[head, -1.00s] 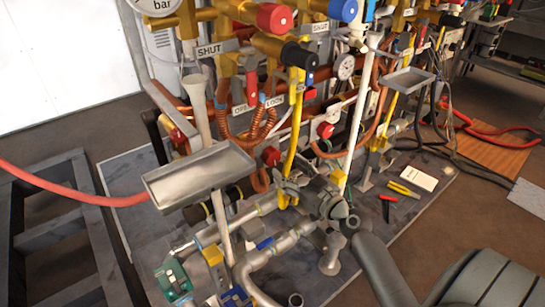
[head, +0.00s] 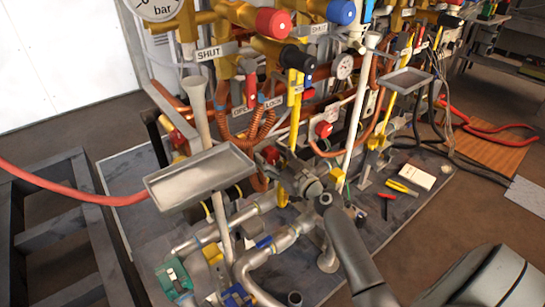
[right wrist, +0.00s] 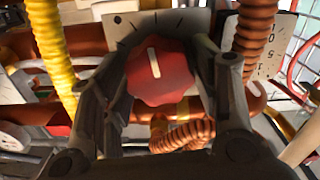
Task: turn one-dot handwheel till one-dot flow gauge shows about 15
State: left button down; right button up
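In the right wrist view a red lobed handwheel (right wrist: 163,72) with a white line on its face sits between my right gripper's fingers (right wrist: 163,55). The white line points nearly straight up. A pale plate (right wrist: 180,22) with tick marks and one dark dot stands behind the wheel. The fingers flank the wheel, wide apart; I cannot tell whether they touch it. A white scale with numbers (right wrist: 266,50) is partly visible at right; its needle is not readable. In the head view my right gripper (head: 302,182) is low among the pipes and hides that wheel. My left gripper is not in view.
A metal tray (head: 200,176) on a post stands left of my gripper, and a second tray (head: 403,80) is at right. Copper coils, hoses and valves crowd the space. Pliers (head: 402,188) lie on the base board. Open floor shows at lower right.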

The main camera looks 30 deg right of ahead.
jog(key=c, duration=0.5)
jog(key=shift+m, duration=0.3)
